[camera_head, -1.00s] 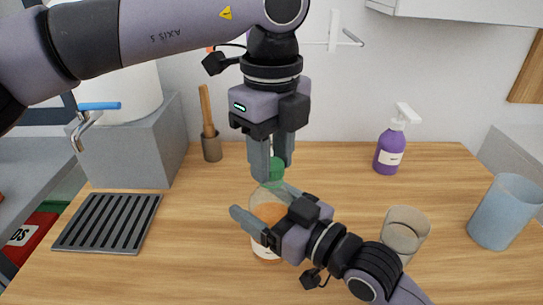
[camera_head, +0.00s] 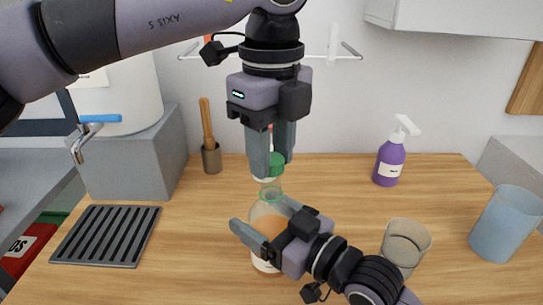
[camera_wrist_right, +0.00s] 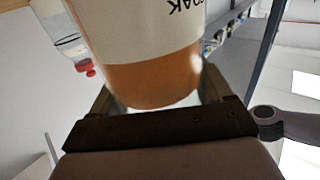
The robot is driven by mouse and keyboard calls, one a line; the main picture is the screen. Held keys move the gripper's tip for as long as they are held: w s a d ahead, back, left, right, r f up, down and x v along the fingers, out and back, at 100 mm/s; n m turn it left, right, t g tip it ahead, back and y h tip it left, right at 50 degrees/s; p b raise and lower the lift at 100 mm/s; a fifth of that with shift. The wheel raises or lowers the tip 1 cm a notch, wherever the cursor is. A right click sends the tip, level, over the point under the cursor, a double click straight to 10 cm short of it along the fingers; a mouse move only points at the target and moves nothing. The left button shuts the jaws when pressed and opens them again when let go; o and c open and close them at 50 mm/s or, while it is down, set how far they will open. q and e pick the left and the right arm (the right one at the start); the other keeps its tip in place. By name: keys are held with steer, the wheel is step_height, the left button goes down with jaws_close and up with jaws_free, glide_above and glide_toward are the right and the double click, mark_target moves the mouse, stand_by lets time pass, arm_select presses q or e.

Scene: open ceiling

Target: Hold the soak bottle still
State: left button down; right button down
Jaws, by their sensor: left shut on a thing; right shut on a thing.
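The soak bottle (camera_head: 267,235) is clear, with orange liquid and a white label, and stands upright on the wooden counter. It fills the upper middle of the right wrist view (camera_wrist_right: 150,80), where its label reads upside down. My right gripper (camera_head: 262,226) is shut around the bottle's body, one finger on each side. The fingers partly hide the cap.
A clear cup (camera_head: 404,243) stands close beside my right wrist. A blue cup (camera_head: 505,225) is at right, a purple spray bottle (camera_head: 390,160) behind. A dark slatted rack (camera_head: 105,235), a grey block (camera_head: 130,160) and a wooden-handled tool in a pot (camera_head: 211,158) are at left.

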arm_select(q)
step_height(320, 180, up, 3)
steer(key=shift+f, duration=0.15)
arm_select(e)
jaws_free()
arm_select(q)
steer(key=shift+f+b, duration=0.4)
steer(key=shift+f, duration=0.05)
steer(key=shift+s, duration=0.1)
arm_select(e)
steer(key=v, duration=1.2)
